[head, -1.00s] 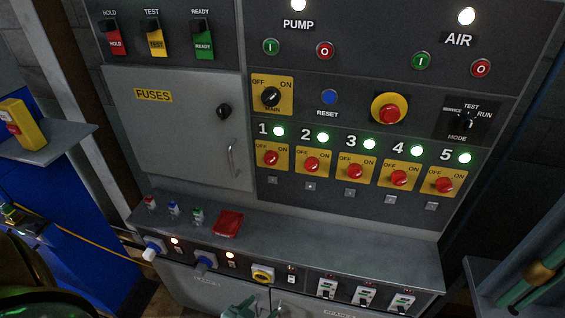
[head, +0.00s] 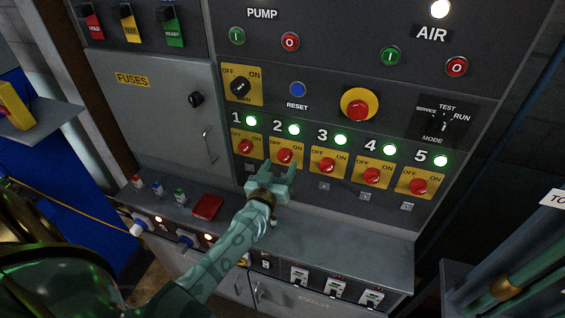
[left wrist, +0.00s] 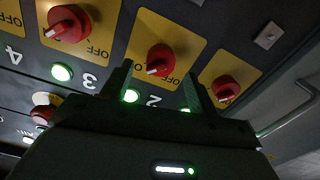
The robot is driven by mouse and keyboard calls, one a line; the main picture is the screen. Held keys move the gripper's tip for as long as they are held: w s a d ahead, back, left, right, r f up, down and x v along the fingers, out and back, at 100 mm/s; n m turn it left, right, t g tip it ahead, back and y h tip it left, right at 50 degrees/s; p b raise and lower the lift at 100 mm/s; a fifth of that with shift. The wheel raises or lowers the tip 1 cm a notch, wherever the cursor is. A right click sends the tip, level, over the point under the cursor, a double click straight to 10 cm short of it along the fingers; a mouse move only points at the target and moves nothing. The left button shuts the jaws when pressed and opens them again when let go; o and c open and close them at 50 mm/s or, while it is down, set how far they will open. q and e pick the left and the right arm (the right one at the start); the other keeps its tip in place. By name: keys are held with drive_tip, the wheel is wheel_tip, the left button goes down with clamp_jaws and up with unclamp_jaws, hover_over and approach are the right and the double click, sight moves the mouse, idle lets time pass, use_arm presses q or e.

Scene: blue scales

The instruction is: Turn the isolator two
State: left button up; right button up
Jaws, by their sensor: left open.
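Isolator two (head: 285,157) is a red rotary knob on a yellow OFF/ON plate, under the number 2 and a lit green lamp (head: 294,129). In the left wrist view the knob (left wrist: 160,58) sits ahead of and between my fingers, with its white mark showing. My left gripper (head: 277,172) is open and empty, just below the knob in the head view. In the left wrist view its two fingers (left wrist: 157,85) stand apart in front of the panel. I cannot tell whether they touch it. My right gripper is not in view.
Isolator one (head: 246,146) and isolator three (head: 328,165) sit close on either side. A grey ledge (head: 340,243) runs below the panel, with a red block (head: 208,207) on it. The fuse door handle (head: 208,145) sticks out at the left.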

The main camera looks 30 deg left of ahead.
sight(284, 157)
use_arm(q)
drive_tip(key=shift+x, duration=1.45)
drive_tip(key=c, duration=1)
